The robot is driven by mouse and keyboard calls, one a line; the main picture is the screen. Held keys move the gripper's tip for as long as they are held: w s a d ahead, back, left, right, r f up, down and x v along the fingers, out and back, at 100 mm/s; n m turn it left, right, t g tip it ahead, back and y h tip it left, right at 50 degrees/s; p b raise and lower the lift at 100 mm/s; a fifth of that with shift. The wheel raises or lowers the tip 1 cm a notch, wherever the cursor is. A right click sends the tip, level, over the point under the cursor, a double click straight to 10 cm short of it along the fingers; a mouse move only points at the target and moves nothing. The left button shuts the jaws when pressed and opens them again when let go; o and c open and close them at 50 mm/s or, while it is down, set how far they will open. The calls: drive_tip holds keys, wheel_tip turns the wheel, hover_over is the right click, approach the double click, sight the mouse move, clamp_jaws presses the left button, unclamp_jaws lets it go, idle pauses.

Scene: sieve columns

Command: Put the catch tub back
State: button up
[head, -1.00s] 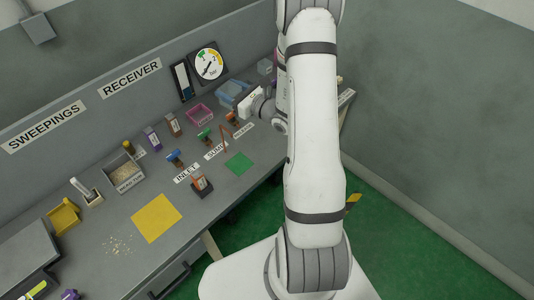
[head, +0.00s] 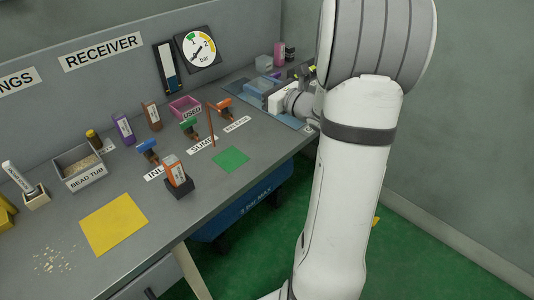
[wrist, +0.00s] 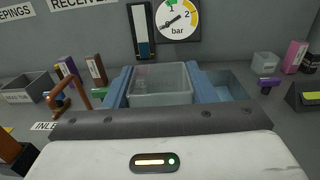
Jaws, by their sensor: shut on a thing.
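A clear, open-topped tub (wrist: 160,84), which I take as the catch tub, sits between the blue fingers of my gripper (wrist: 160,92) in the wrist view. My gripper is shut on it, with a finger along each side. The tub looks upright and empty. In the head view my gripper (head: 264,92) is at the far right of the bench, and the tub is hard to make out among the blue shapes there. A blue tray-like shape (wrist: 232,86) shows just right of the tub. I cannot tell whether the tub touches the bench.
A copper-brown upright pipe (head: 211,126) and colored valves stand left of my gripper. A pink USED bin (head: 185,107) is behind them. A small clear box (head: 264,63) and a pink bottle (head: 279,54) stand at the back right. The gauge (head: 198,50) is on the back panel.

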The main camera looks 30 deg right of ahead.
drive_tip(key=f+b, duration=0.1)
drive_tip(key=s+d+f+b, duration=0.1)
drive_tip(key=shift+d+h+b, duration=0.1)
drive_tip(key=shift+h+b, duration=0.2)
drive_tip(key=shift+b, duration=0.05)
drive_tip(key=shift+f, duration=0.1)
wheel_tip(320, 180, down, 9)
drive_tip(key=b, duration=0.4)
drive_tip(key=shift+f+b, duration=0.2)
drive_tip(key=shift+b, duration=0.15)
drive_tip(key=shift+f, duration=0.1)
drive_tip(key=shift+f, duration=0.15)
drive_tip(key=o, duration=1)
drive_tip(key=shift+c, duration=0.2)
